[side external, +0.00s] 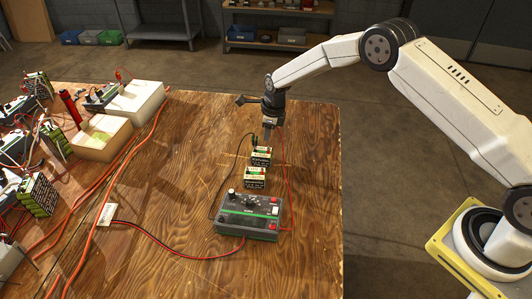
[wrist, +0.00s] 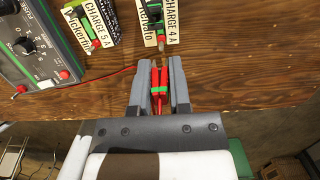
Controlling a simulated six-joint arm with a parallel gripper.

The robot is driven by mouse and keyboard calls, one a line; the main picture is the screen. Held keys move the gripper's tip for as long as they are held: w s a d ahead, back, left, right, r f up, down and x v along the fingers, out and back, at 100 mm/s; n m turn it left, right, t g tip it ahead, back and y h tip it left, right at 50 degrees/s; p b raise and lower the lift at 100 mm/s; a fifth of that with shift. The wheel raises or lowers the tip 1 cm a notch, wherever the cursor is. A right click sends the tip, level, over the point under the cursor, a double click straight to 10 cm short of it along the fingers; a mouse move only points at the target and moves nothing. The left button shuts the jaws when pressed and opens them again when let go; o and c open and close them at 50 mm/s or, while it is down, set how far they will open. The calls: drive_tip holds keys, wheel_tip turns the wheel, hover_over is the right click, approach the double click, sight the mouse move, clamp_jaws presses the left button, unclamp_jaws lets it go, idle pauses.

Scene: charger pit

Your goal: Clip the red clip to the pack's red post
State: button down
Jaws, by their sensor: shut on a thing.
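My gripper (wrist: 159,64) is shut on the red clip (wrist: 160,90), which has a green band around it and points at the packs. In the side external view, my gripper (side external: 268,140) hangs close to the far pack (side external: 261,158). In the wrist view, the pack marked CHARGE 4 A (wrist: 152,16) lies just ahead of the jaws, with a clear gap between it and the clip. A green and red part and a dark tip show on that pack. A red wire (wrist: 100,78) runs from the clip towards the charger.
A second pack, CHARGE 5 A (wrist: 92,22), stands beside the first. The grey charger (side external: 235,216) with knobs sits near them. A thin black wire (side external: 213,193) runs from it towards the far pack. Cables, foam blocks (side external: 103,140) and battery packs crowd the table's left side.

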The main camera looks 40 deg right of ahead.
drive_tip(key=shift+f, duration=2.1)
drive_tip(key=shift+f, duration=0.25)
idle(1.0)
drive_tip(key=shift+c, duration=2.4)
unclamp_jaws()
drive_tip(key=shift+o, duration=1)
drive_tip(key=shift+r, duration=0.25)
drive_tip(key=shift+r, duration=3.5)
